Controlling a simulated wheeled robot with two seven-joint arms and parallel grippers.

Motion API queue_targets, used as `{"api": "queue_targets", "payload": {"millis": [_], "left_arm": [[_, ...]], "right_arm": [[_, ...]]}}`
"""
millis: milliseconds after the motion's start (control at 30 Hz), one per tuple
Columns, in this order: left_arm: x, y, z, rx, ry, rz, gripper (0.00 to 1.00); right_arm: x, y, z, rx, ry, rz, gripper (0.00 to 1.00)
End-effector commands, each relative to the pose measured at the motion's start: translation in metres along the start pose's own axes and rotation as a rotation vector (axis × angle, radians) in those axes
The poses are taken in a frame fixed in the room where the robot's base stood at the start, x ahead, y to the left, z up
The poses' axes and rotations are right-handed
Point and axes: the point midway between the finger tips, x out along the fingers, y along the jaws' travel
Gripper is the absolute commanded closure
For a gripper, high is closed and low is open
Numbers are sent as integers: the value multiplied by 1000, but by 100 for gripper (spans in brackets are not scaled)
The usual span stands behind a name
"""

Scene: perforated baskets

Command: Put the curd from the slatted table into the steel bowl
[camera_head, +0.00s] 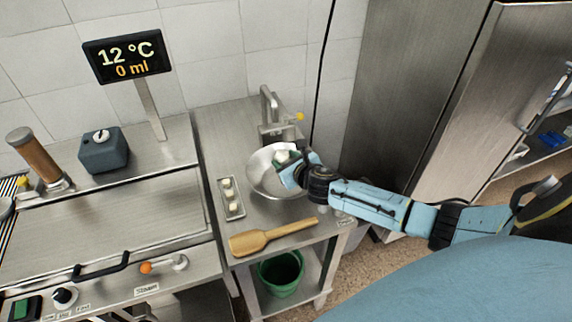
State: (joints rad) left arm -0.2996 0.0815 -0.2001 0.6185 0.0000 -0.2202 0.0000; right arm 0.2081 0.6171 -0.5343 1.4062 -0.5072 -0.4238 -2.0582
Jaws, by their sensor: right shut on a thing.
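The steel bowl (257,176) stands on the steel side table, below a tap. My right gripper (287,158) reaches in from the right and is over the bowl, its fingertips within the bowl's outline. It is shut on a small white lump, seemingly the curd (284,148), mostly hidden by the fingers. I cannot tell whether the lump touches the bowl. A black-and-white striped surface (8,193), possibly the slatted table, shows at the far left edge. My left gripper is not in view.
A small tray (240,212) with white pieces lies left of the bowl. A wooden paddle (265,238) lies in front. A tap (270,112) stands behind. A green bucket (281,272) is on the shelf below. A display (126,57) reads 12 °C, 0 ml.

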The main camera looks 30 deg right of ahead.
Motion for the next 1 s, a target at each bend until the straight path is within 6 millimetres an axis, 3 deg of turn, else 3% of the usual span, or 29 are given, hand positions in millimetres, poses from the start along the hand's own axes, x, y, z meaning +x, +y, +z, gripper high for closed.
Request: {"api": "queue_targets", "payload": {"millis": [67,800,833,1000], "left_arm": [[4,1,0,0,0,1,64],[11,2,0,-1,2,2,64],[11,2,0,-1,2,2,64],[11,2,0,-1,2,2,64]], "right_arm": [[4,2,-9,2,2,0,78],[8,4,-18,0,-1,0,78],[8,4,-18,0,-1,0,51],[8,4,-18,0,0,0,33]]}}
